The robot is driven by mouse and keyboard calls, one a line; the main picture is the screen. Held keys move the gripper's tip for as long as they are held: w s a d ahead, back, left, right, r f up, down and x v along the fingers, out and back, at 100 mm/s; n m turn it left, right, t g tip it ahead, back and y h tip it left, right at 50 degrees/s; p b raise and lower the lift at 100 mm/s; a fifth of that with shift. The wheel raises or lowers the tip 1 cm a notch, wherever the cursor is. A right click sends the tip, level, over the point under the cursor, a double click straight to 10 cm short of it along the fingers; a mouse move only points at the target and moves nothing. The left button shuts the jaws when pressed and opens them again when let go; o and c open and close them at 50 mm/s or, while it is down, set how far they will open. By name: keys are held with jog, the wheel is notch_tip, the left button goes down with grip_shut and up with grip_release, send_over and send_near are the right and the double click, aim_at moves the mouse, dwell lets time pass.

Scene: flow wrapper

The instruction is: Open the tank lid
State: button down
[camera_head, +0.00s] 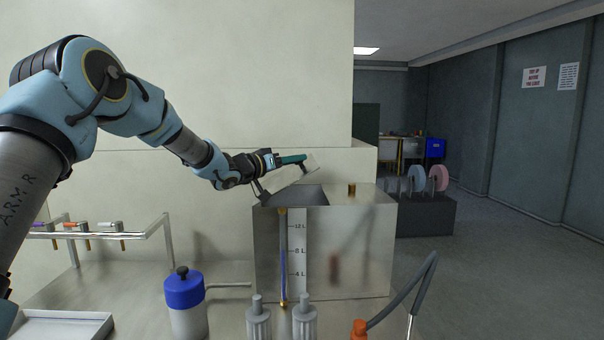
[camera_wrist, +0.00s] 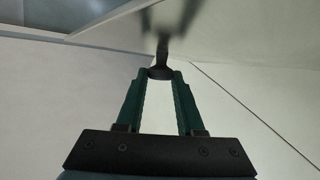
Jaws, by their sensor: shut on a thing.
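The metal tank (camera_head: 345,250) stands on the bench in the head view, with a level scale on its front. Its lid (camera_head: 290,180) is tilted up at an angle, and the dark opening (camera_head: 300,195) shows beneath it. My gripper (camera_head: 303,159) is at the raised side of the lid. In the wrist view, the two green fingers of my gripper (camera_wrist: 160,75) are shut on a dark handle (camera_wrist: 162,50). The lid's pale, reflective surface (camera_wrist: 125,25) fills the upper part of that view.
A blue-capped bottle (camera_head: 186,300) stands left of the tank. Grey cylinders (camera_head: 280,320) and a dark hose (camera_head: 405,295) are in front. A small brass fitting (camera_head: 352,189) sits on the tank top. The wall (camera_head: 230,90) is close behind the tank; a metal rack (camera_head: 110,232) stands at left.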

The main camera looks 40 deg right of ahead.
jog(key=w+a+r+n+t+h+b, duration=0.3)
jog(key=w+a+r+n+h+b, duration=0.1)
jog(key=w+a+n+h+b, duration=0.1)
jog(key=shift+w+a+r+n+h+b, duration=0.3)
jog(key=shift+w+a+n+b, duration=0.35)
jog(key=shift+a+n, duration=0.6)
jog(key=c, duration=0.5)
grip_release()
jog(key=shift+s, duration=0.1)
jog(key=shift+c, duration=0.2)
jog(key=b+v, duration=0.3)
jog(key=v, duration=0.7)
jog(key=shift+a+f+b, duration=0.15)
jog(key=shift+a+b, duration=0.25)
jog(key=shift+s, duration=0.1)
